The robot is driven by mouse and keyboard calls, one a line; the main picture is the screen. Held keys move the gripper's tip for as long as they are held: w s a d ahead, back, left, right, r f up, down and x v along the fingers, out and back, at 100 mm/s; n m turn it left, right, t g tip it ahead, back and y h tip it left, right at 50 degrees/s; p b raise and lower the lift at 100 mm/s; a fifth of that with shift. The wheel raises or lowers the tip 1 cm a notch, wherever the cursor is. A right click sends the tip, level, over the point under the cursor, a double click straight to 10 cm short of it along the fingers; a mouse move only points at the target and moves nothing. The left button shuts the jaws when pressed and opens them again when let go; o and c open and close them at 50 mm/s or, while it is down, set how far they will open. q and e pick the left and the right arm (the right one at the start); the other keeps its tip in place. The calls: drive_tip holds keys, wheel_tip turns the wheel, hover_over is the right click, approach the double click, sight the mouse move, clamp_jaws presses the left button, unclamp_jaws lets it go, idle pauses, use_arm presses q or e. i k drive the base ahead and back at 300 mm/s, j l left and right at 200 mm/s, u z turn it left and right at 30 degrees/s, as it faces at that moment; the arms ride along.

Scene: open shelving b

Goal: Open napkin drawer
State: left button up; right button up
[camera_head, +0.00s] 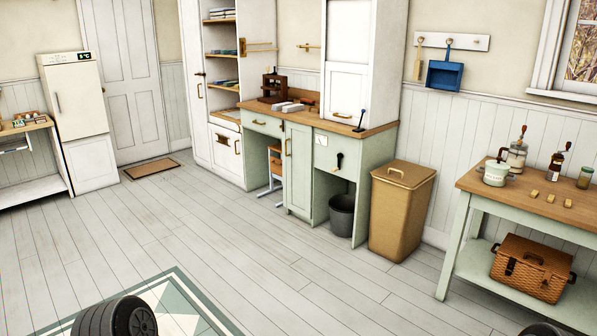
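A pale green counter unit with a wooden top (385,131) stands against the back wall. A shut drawer with a brass handle (262,125) is under its left part. A second front with a small white label and a dark crank-like handle (325,147) is under its right part. A white drawer front with a brass handle (227,148) is low in the tall shelf unit. I cannot tell which of these is the napkin drawer. All look shut. Neither gripper is in view; dark rounded parts at the bottom edge are probably mine.
A green-legged table (525,190) holds jars and a pot, with a basket (532,266) below. A patterned rug (178,308) lies in front. The middle floor is clear.

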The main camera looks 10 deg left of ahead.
sight(270, 124)
drive_tip(key=i+u, duration=0.4)
drive_tip(key=i, duration=3)
drive_tip(key=i+j+z, duration=0.15)
drive_tip(key=i, duration=0.5)
drive_tip(key=i+j, duration=0.15)
drive_tip(key=i, duration=0.5)
drive_tip(key=i+j+z, duration=0.1)
drive_tip(key=i, duration=0.55)
drive_tip(key=i+j+z, duration=0.25)
drive_tip(key=i+z, duration=0.2)
drive_tip(key=i+j+z, duration=0.45)
drive_tip(key=i, duration=0.15)
